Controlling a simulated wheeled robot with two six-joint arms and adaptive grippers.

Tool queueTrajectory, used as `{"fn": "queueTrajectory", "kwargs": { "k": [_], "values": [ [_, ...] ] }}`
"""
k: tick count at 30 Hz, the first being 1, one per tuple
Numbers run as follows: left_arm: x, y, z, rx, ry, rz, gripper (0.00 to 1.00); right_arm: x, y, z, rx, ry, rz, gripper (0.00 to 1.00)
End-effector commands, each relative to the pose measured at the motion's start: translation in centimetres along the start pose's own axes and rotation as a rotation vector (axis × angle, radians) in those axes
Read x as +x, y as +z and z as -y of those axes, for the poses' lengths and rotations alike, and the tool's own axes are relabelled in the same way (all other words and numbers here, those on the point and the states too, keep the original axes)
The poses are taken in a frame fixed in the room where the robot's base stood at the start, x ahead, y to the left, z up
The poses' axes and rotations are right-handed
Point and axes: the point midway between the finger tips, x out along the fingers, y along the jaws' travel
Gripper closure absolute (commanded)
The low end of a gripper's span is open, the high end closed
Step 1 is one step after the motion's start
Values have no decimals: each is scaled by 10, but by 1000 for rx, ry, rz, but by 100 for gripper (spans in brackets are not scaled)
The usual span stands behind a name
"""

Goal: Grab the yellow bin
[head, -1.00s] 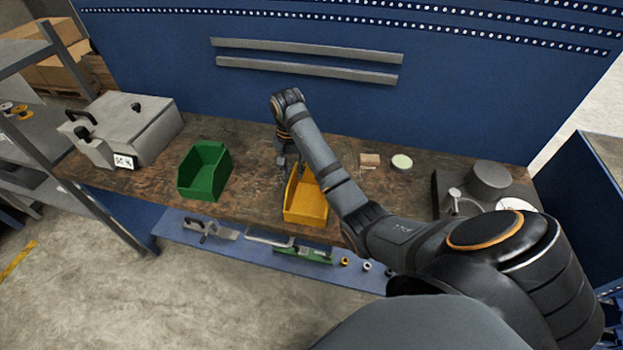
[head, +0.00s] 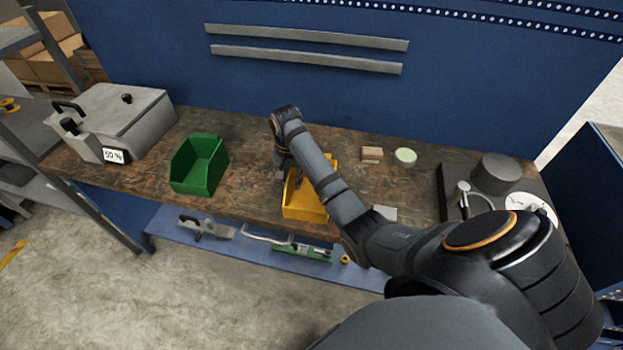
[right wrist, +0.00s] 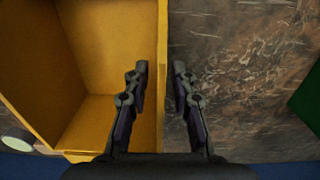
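The yellow bin (head: 304,206) stands on the workbench near its front edge, partly hidden behind my right arm in the head view. My right gripper (head: 284,172) is at the bin's left side. In the right wrist view the bin (right wrist: 110,45) fills the left half. My right gripper (right wrist: 161,70) is open there, with one finger over the bin's inside and the other outside, over the wood. The bin's side wall lies between the fingers, with a gap beside it. My left gripper is not in view.
A green bin (head: 199,166) stands left of the yellow one, with bare wood between them. A grey case (head: 125,118) is at far left. A small block (head: 372,154) and a round pale dish (head: 405,157) lie right of my forearm. A blue shelf (head: 165,226) runs below the bench.

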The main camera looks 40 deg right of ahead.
Motion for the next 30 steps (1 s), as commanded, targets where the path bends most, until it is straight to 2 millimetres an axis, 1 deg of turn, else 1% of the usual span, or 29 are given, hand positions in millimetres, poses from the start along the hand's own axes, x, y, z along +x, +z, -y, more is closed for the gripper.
{"fn": "queueTrajectory", "kwargs": {
  "k": [1,4,5,10,20,23,26,27,30],
  "values": [
    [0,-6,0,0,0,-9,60,0,0,0,0,0,0,86],
    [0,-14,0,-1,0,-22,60,0,0,0,0,0,0,99],
    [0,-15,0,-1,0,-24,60,0,0,0,0,0,0,100],
    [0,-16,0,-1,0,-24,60,0,0,0,0,0,0,100],
    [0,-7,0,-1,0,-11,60,-3,0,0,0,0,-1,100],
    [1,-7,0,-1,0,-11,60,-12,-1,0,0,-2,-3,100],
    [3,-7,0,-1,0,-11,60,-29,-1,0,0,-3,-4,100],
    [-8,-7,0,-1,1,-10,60,-42,2,-1,0,-2,-3,100],
    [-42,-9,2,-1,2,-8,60,-67,17,-9,-1,0,0,100]
  ]
}}
